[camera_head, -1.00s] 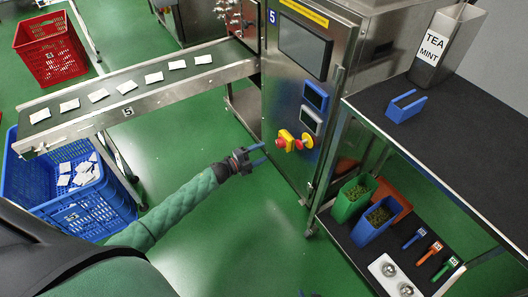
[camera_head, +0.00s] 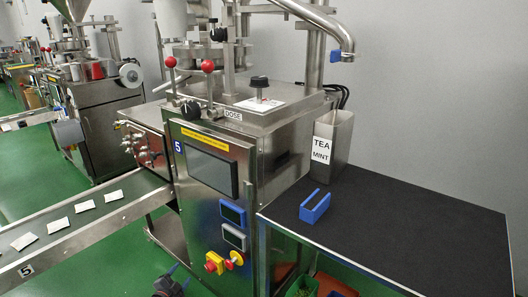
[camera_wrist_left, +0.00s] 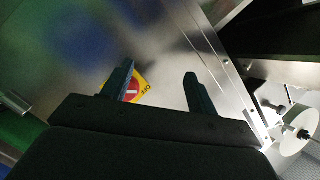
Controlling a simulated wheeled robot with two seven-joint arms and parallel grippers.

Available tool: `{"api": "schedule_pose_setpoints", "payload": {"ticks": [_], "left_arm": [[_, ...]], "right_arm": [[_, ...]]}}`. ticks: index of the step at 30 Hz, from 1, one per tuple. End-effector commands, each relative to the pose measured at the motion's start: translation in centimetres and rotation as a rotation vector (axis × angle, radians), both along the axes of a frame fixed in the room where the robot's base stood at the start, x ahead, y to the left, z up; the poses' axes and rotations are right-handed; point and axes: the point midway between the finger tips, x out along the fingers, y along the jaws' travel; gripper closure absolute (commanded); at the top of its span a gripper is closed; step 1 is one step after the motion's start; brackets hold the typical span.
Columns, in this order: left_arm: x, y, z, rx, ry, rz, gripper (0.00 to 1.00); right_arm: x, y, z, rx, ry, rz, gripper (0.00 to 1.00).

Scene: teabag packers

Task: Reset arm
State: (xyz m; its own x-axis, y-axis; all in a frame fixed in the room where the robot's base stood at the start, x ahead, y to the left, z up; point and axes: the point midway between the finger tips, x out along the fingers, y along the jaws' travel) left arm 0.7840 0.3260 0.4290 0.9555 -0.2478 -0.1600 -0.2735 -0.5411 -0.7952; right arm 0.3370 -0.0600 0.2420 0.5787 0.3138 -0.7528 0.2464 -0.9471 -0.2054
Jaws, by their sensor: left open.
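My left gripper (camera_head: 172,274) is at the bottom of the head view, in front of the steel packing machine (camera_head: 208,215) marked 5. In the left wrist view its two dark fingers (camera_wrist_left: 158,88) stand wide apart with nothing between them. Behind them are a steel panel and the red and yellow switch (camera_wrist_left: 135,90), partly covered by the left finger. The same switch shows on the machine front in the head view (camera_head: 214,262). My right gripper is in neither view.
A conveyor (camera_head: 60,262) with several white teabags runs at the left. At the right, a dark table top (camera_head: 410,228) holds a blue bracket-like piece (camera_head: 315,206) and a steel TEA MINT container (camera_head: 331,146). Green floor (camera_head: 85,170) is free between the machines.

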Motion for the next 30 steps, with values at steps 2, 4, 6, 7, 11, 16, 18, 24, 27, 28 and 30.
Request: {"api": "schedule_pose_setpoints", "payload": {"ticks": [2,4,6,7,11,16,18,24,27,28,30], "left_arm": [[-0.1,-1.0,0.3,-0.079,0.053,0.060,0.41],[-1.1,-2.3,-0.4,-0.155,0.119,0.112,0.41],[-2.7,-4.0,-1.6,-0.238,0.198,0.159,0.41],[-3.7,-4.9,-2.2,-0.276,0.235,0.177,0.41],[-8.1,-8.6,-5.0,-0.405,0.380,0.234,0.41],[-15.4,-14.1,-8.6,-0.556,0.559,0.277,0.41],[-18.6,-16.3,-9.8,-0.610,0.620,0.287,0.41],[-27.3,-21.6,-12.4,-0.735,0.742,0.309,0.41],[-31.4,-23.5,-13.8,-0.769,0.791,0.330,0.41],[-32.6,-23.9,-14.2,-0.777,0.805,0.336,0.41],[-35.0,-24.7,-15.1,-0.791,0.836,0.351,0.41]], "right_arm": [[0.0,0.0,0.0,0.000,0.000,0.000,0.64],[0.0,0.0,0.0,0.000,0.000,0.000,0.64],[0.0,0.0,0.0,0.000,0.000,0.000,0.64],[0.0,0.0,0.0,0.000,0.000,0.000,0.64],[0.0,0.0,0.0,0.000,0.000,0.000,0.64],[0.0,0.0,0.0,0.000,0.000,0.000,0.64],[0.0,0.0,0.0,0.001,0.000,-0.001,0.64],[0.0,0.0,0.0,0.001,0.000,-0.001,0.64],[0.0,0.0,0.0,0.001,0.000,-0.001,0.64],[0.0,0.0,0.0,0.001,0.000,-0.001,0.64],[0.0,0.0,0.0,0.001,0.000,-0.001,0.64]]}}
